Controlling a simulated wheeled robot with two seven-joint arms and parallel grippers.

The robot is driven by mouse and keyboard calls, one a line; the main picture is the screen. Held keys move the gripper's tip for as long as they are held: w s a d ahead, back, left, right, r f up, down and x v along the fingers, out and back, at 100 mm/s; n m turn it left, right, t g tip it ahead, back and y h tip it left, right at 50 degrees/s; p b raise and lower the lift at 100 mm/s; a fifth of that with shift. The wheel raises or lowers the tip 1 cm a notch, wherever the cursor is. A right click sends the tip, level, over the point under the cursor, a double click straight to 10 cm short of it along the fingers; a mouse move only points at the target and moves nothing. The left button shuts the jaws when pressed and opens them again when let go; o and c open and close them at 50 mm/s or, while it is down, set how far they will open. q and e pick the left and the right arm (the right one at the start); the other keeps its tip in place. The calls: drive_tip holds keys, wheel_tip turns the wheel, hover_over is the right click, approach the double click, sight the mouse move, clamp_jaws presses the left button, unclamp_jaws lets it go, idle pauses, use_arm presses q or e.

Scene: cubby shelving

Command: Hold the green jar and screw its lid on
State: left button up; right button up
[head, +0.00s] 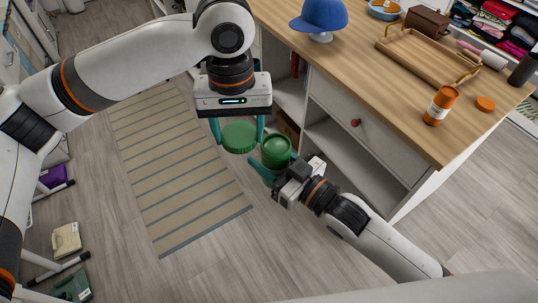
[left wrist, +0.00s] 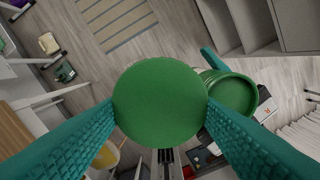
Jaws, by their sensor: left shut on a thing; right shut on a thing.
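The round green lid (head: 239,138) is between the teal fingers of my left gripper (head: 239,133), which is shut on it. In the left wrist view the lid (left wrist: 160,102) fills the middle, a finger at each side. The green jar (head: 276,152) is just right of the lid, with its round mouth facing up. My right gripper (head: 275,170) is shut on the jar, coming from the lower right. In the left wrist view the jar (left wrist: 232,95) shows behind and right of the lid, partly hidden by it. The lid is beside the jar's mouth, not over it.
Both are held in the air in front of a wooden-topped cabinet (head: 352,75) with a drawer and open cubbies. On its top are an orange bottle (head: 440,106), an orange cap (head: 485,103), a wooden tray (head: 425,58) and a blue cap (head: 318,15). A striped rug (head: 180,165) lies below.

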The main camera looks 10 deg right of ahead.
use_arm(q)
approach(276, 138)
drive_tip(key=s, duration=0.3)
drive_tip(key=shift+w+a+r, duration=0.1)
drive_tip(key=shift+a+r, duration=0.05)
drive_tip(key=shift+a, duration=0.05)
drive_tip(key=shift+f, duration=2)
drive_tip(key=shift+f, duration=0.85)
drive_tip(key=shift+f, duration=0.55)
